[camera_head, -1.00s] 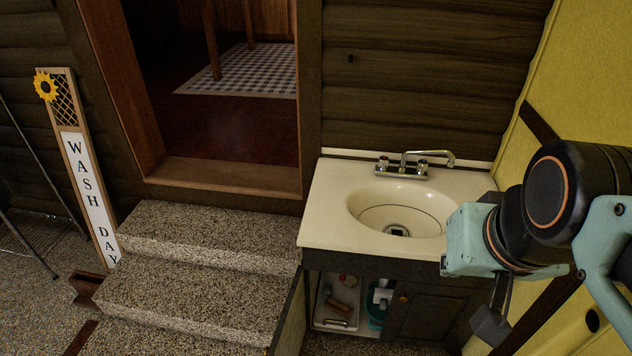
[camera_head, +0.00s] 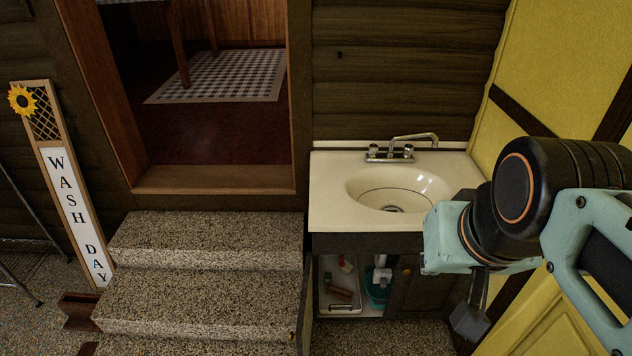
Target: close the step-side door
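The step-side door (camera_head: 306,308) of the sink cabinet (camera_head: 360,243) stands open. It shows nearly edge-on as a narrow panel beside the steps (camera_head: 205,290), swung out toward me. Its cupboard opening is uncovered, with a tray and a teal bucket inside. The cabinet's other door (camera_head: 415,288), to the right, has a small round knob and is shut. My gripper (camera_head: 469,320) hangs to the right of the cabinet, apart from the open door. Only a dark finger part shows below the wrist, so its opening is unclear.
The stone steps lie close along the open door's left side. The sink (camera_head: 400,187) and its counter overhang the cupboard. A yellow wall (camera_head: 540,60) is at the right. A patch of floor (camera_head: 380,338) before the cabinet is clear.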

